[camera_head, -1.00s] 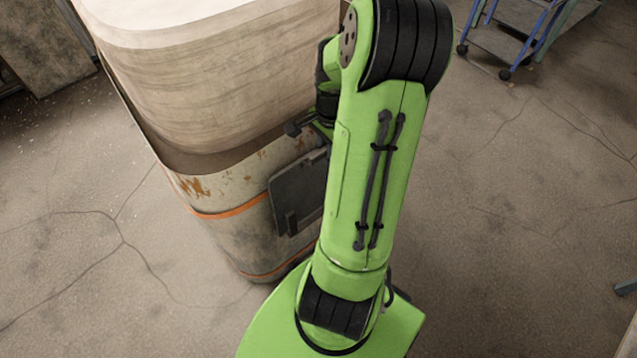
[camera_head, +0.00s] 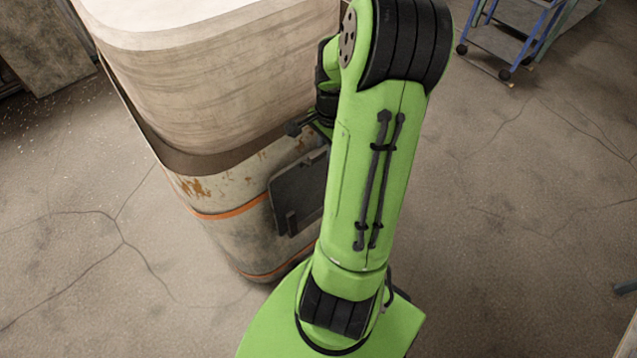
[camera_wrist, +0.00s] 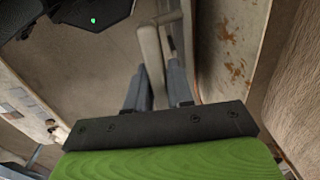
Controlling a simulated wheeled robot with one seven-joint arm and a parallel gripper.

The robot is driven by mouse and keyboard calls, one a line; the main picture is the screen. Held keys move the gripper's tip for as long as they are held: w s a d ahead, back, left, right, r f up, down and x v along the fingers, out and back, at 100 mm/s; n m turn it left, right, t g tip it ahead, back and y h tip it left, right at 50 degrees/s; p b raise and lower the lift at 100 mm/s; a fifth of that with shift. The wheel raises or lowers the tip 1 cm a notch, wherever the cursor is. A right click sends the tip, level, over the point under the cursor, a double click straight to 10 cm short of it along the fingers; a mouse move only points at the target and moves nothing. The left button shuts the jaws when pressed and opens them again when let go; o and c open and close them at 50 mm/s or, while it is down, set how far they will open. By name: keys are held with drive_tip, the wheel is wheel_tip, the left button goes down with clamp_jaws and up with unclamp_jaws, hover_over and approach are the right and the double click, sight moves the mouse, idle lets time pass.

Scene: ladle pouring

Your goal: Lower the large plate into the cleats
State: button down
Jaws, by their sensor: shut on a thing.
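A dark grey plate (camera_head: 298,190) stands upright against the side of the large drum-like vessel in the head view, partly hidden by my arm. A dark upright bracket (camera_head: 290,221) shows at its lower left; I cannot tell whether the plate sits in it or stands clear. My gripper (camera_wrist: 157,92) shows in the wrist view, its two grey fingers shut on a pale bar-like part (camera_wrist: 149,48). How that part joins the plate is not clear. In the head view the fingers are hidden behind my arm.
The vessel (camera_head: 225,95) has a pale upper body and a rusty lower band with orange stripes. It is close beside my arm; its rusty wall (camera_wrist: 229,45) is right of the fingers. A blue-framed cart (camera_head: 508,40) stands back right. The cracked floor on the right is mostly clear.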

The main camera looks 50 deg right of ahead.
wheel_tip(320, 180, up, 18)
drive_tip(key=p, duration=1.5)
drive_tip(key=shift+r, duration=0.2)
